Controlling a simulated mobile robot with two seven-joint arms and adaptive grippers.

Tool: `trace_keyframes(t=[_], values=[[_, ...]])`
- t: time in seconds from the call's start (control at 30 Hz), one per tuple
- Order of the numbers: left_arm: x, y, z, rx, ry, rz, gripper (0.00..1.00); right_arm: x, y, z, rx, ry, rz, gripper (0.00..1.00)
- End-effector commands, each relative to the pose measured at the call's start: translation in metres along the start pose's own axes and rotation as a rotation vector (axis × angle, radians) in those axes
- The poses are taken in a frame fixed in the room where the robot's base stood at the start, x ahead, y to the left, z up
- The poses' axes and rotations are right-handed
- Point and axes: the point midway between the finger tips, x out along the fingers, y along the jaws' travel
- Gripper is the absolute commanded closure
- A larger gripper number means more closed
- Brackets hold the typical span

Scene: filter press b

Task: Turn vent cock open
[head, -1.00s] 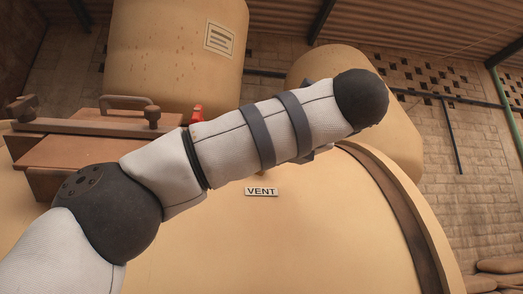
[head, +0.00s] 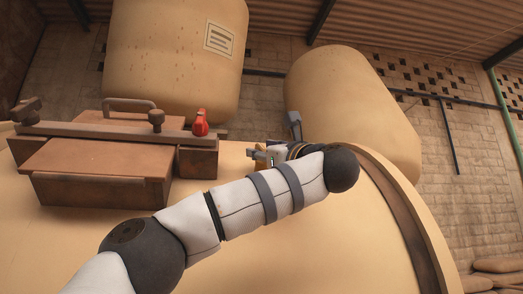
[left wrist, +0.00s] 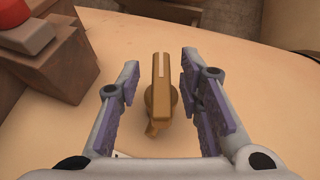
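The vent cock (left wrist: 161,85), a brass valve with a flat lever, stands on the tan vessel top in the left wrist view. Its lever points along the view, with a round body below. My left gripper (left wrist: 159,78) is open, its two purple-padded fingers on either side of the lever with a gap on both sides. In the head view the left gripper (head: 268,153) is small and partly behind my forearm; I cannot clearly make out the cock there. The VENT label is hidden by my arm in the head view. My right gripper is in neither view.
A rusty clamped box (head: 95,175) with a handle sits left of the cock. A red knob (head: 200,122) stands at its right end and also shows in the left wrist view (left wrist: 32,25). Two large tan tanks stand behind. The vessel surface right of the cock is clear.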

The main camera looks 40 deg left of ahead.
Motion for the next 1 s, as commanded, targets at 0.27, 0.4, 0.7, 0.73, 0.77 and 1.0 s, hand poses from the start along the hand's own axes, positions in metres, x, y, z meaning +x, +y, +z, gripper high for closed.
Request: trace_keyframes(t=[0.27, 0.4, 0.7, 0.73, 0.77, 1.0], values=[[0.0053, -0.0008, -0.0017, 0.002, 0.001, -0.001, 0.67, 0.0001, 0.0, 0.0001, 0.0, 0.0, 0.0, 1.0], [0.0052, -0.0007, -0.0017, 0.002, 0.001, -0.001, 0.89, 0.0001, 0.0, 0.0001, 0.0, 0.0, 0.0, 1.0], [0.0063, 0.0, -0.0013, 0.013, 0.002, -0.028, 1.0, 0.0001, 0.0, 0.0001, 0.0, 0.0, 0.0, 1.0], [0.0068, 0.0003, -0.0014, 0.022, 0.003, -0.047, 1.0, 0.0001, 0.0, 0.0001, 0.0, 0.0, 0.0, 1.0], [0.0069, 0.0004, -0.0012, 0.034, 0.003, -0.071, 1.0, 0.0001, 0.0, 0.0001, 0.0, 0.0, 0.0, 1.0], [0.0056, -0.0003, -0.0008, 0.113, 0.001, -0.239, 1.0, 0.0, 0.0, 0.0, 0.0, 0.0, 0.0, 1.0]])
